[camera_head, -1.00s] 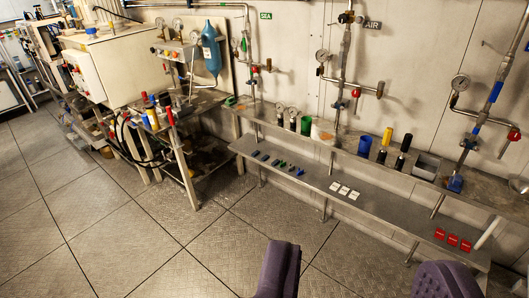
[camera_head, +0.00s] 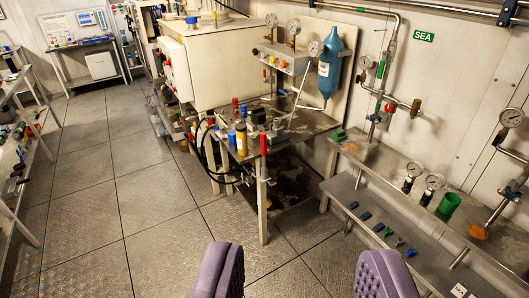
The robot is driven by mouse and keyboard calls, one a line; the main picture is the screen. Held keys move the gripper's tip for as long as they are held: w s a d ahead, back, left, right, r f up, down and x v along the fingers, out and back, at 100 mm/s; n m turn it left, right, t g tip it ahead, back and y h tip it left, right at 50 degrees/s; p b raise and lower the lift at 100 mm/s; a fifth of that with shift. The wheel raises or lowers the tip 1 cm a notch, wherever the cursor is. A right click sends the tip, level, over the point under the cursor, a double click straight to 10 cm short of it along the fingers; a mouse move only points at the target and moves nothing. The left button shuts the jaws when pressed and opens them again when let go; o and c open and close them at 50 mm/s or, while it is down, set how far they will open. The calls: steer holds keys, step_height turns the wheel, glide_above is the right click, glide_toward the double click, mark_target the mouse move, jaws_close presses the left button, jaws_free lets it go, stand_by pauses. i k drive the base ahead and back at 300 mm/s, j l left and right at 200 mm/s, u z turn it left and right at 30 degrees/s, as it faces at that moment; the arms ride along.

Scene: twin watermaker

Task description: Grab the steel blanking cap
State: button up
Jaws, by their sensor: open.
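My gripper (camera_head: 302,270) shows at the bottom of the view as two purple ribbed fingers set wide apart. It is open, with only floor between the fingers. I cannot pick out the steel blanking cap; the small parts are too far off to tell. Several small items stand on the cluttered workbench (camera_head: 300,128) ahead, among them a yellow cylinder (camera_head: 241,140) and a red-topped post (camera_head: 263,145). My gripper is well short of this bench and touches nothing.
A wall shelf (camera_head: 385,190) with gauges and a green cup (camera_head: 448,205) runs along the right. A lower shelf (camera_head: 365,205) holds small blue and green parts. A cream cabinet (camera_head: 215,70) stands behind the bench. Another rack (camera_head: 20,150) is at the left. The tiled floor (camera_head: 130,220) between is clear.

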mark_target(223, 130)
steer(key=i+j+u, duration=0.2)
steer(key=i+j, duration=0.95)
steer(key=i, duration=0.4)
steer(key=i+j+z, duration=0.1)
steer(key=i, duration=0.4)
steer(key=i+j, duration=0.2)
steer(key=i, duration=0.35)
steer(key=i+j+z, duration=0.1)
steer(key=i, duration=0.4)
steer(key=i+j, duration=0.3)
steer(key=i, duration=0.2)
steer(key=i+j+z, duration=0.1)
steer(key=i+j, duration=0.15)
steer(key=i, duration=0.3)
